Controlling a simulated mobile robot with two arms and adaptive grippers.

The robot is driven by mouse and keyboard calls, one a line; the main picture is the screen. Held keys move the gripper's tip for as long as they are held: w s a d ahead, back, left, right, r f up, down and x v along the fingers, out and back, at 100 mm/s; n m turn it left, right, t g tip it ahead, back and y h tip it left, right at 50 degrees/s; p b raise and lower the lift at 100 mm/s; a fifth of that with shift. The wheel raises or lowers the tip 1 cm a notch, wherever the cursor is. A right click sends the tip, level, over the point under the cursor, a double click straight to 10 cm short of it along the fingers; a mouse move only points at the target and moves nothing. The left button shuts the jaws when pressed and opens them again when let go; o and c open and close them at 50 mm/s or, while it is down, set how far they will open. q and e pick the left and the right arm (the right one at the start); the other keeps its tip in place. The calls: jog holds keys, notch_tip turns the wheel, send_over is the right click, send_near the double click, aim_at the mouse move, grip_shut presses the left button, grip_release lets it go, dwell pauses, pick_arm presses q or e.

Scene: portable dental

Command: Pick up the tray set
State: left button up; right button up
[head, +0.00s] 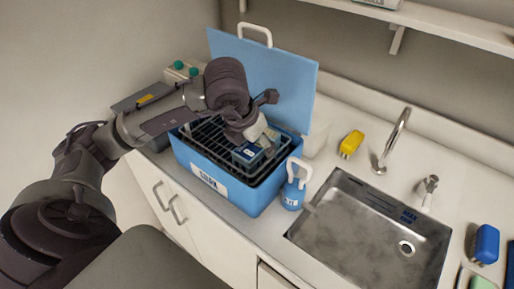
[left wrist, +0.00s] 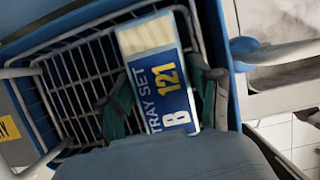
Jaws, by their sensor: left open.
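The tray set (head: 246,153) is a small blue and white pack in the wire basket inside the blue box (head: 236,194). My left gripper (head: 259,146) is over the right part of the basket. In the left wrist view my left gripper (left wrist: 163,103) is open, one dark green finger on each side of the tray set. I cannot tell whether the fingers touch it. My wrist hides its lower end there. My right gripper is not in view.
The wire basket (left wrist: 68,88) has rungs around the tray set. The box's blue lid (head: 285,80) stands open behind. A blue bottle (head: 292,193) is close to the box's right side. A sink (head: 370,225), tap (head: 394,140) and yellow item (head: 351,144) are farther right.

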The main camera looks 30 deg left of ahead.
pick_arm(q)
jog(key=shift+f+b, duration=0.25)
jog(key=shift+b, duration=0.2)
dwell(0.5)
jog(key=c, duration=1)
jog(key=shift+r, duration=0.15)
